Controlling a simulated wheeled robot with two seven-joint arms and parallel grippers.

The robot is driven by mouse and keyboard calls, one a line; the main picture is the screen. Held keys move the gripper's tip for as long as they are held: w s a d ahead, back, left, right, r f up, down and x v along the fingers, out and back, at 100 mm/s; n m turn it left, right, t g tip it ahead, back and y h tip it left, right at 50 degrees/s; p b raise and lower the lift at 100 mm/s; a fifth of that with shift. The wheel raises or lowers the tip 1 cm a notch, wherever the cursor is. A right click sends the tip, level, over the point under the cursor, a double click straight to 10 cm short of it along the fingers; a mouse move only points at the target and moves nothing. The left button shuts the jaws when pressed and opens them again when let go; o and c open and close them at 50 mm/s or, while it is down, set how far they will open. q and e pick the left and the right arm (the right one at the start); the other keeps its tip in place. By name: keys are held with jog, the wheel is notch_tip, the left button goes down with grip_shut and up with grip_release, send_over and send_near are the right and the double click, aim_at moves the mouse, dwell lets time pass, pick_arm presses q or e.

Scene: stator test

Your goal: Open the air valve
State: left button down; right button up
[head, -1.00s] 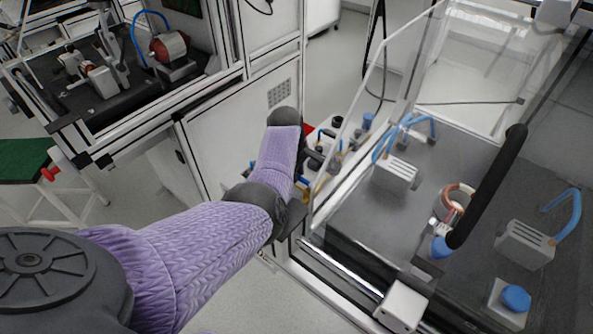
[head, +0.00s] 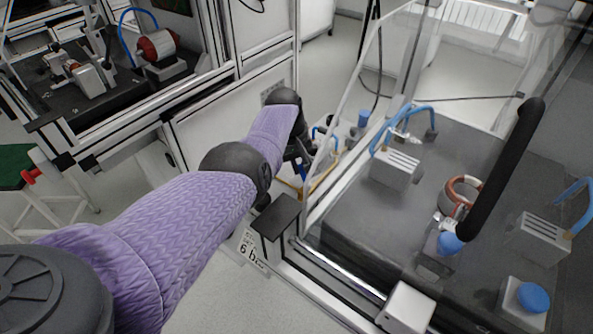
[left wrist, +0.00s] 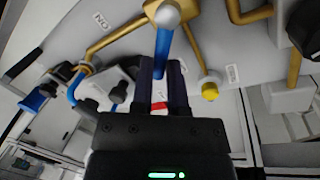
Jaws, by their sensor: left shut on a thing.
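The air valve's blue lever (left wrist: 163,48) hangs from a round grey pivot on brass piping (left wrist: 120,38) in the left wrist view. My left gripper (left wrist: 164,72) is shut on this lever, with a dark finger on each side of it. In the head view my left gripper (head: 304,160) reaches down beside the machine frame, close to the piping, and my arm hides much of the valve area. My right gripper does not show.
A yellow cap (left wrist: 210,91) and a blue-handled fitting (left wrist: 38,98) flank the lever on the panel. A machine with a clear guard and grey bed (head: 350,215) stands to the right. A "6 bar" label (head: 250,250) shows below my arm.

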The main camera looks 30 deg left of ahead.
pick_arm(q)
jog(key=shift+w+d+f+m+b, duration=0.3)
jog(key=shift+m+b, duration=0.45)
jog(key=shift+m, duration=0.15)
jog(key=m+b, duration=0.1)
jog(key=d+m+b, duration=0.1)
jog(key=m+b, duration=0.1)
jog(key=shift+w+m+g, duration=0.3)
jog(key=shift+w+g, duration=0.1)
jog(key=shift+w+d+m+g+h+b, duration=0.1)
jog(key=shift+d+m+g+h+b, duration=0.3)
jog(key=shift+m+b, duration=0.7)
jog(key=shift+d+r+m+b, duration=0.1)
jog(key=shift+d+m+b, duration=0.25)
jog(key=shift+m, duration=0.3)
jog(key=shift+d+r+m+b, duration=0.1)
jog(key=shift+d+m+b, duration=0.15)
jog(key=shift+m, duration=0.4)
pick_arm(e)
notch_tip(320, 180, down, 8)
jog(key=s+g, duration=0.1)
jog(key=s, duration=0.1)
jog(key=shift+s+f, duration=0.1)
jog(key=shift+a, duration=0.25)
pick_arm(q)
jog(key=c, duration=0.6)
grip_release()
jog(key=shift+w, duration=0.1)
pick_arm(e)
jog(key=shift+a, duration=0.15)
